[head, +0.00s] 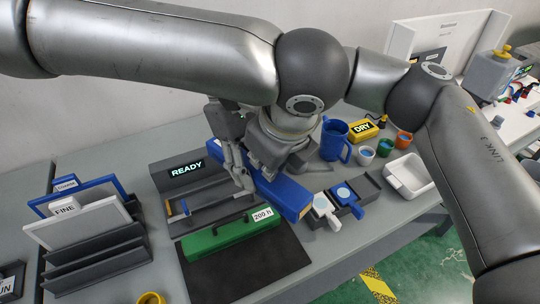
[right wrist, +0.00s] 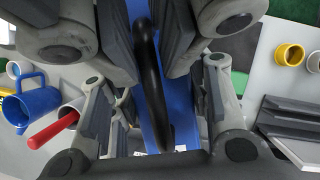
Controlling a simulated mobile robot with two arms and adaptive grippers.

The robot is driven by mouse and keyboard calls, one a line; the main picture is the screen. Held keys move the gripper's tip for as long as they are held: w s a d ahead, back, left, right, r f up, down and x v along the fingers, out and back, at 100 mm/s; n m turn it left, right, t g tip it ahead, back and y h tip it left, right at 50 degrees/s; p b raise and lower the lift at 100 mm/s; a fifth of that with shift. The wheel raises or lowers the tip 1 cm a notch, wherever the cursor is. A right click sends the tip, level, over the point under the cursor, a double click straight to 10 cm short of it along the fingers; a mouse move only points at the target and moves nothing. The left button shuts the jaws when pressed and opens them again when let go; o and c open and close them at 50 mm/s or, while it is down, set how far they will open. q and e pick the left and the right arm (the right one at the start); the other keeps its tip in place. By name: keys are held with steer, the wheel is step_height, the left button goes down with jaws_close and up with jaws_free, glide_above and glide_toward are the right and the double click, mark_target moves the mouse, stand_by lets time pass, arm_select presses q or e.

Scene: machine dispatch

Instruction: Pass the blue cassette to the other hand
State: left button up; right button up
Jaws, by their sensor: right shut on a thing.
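In the right wrist view the cassette (right wrist: 183,122) shows as a blue strip with a black handle (right wrist: 150,85) running between finger pads. My left gripper (head: 226,120) is close beside the right one, mostly hidden behind it and the arms. Its finger gap and any contact with the cassette are unclear.
A rack of panels (head: 95,250) stands left. A blue mug (head: 335,140), small cups, a white tray (head: 408,176) and a tray with two tagged tools (head: 338,200) stand right.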

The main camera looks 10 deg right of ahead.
steer(key=o, duration=1.4)
